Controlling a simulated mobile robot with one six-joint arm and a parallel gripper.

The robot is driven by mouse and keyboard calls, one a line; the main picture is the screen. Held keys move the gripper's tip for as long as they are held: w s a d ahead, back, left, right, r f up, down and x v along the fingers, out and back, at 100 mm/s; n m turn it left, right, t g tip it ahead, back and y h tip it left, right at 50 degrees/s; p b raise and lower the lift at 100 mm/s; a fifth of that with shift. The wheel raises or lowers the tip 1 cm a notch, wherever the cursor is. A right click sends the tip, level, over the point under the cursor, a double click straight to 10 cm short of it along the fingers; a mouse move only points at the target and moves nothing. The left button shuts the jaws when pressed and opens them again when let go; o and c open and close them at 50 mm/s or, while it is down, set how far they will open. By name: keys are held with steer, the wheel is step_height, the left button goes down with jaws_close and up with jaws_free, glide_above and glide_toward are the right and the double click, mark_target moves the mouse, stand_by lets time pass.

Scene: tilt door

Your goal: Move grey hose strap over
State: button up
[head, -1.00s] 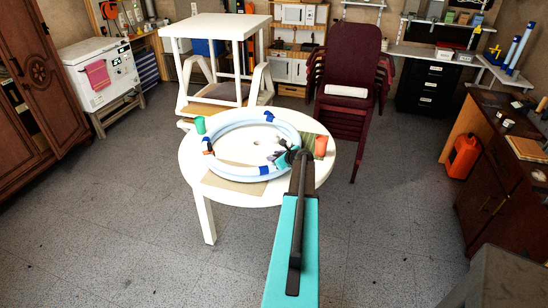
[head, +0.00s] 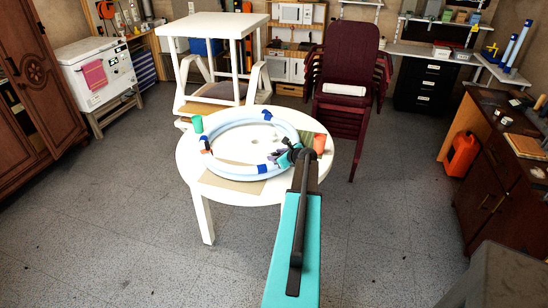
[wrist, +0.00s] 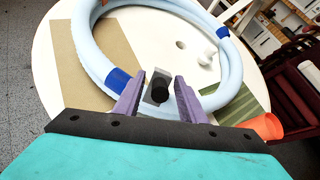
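A pale blue hose (head: 222,130) lies coiled in a ring on a round white table (head: 196,165). It also shows in the wrist view (wrist: 88,45). A grey strap piece with a black round end (wrist: 157,92) sits at the near right part of the hose, between my purple fingers. My gripper (wrist: 159,82) is open, one finger on each side of this piece, with gaps showing. In the head view my gripper (head: 281,157) is at the ring's right side and hides the strap. Blue bands (head: 263,169) mark the hose.
A brown sheet (head: 228,184) lies under the hose. Stacked chairs (head: 345,60) stand behind.

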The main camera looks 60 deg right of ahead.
steer(key=b+v, duration=0.2)
steer(key=v, duration=0.8)
steer(key=shift+b, duration=0.3)
steer(key=shift+s+a, duration=0.1)
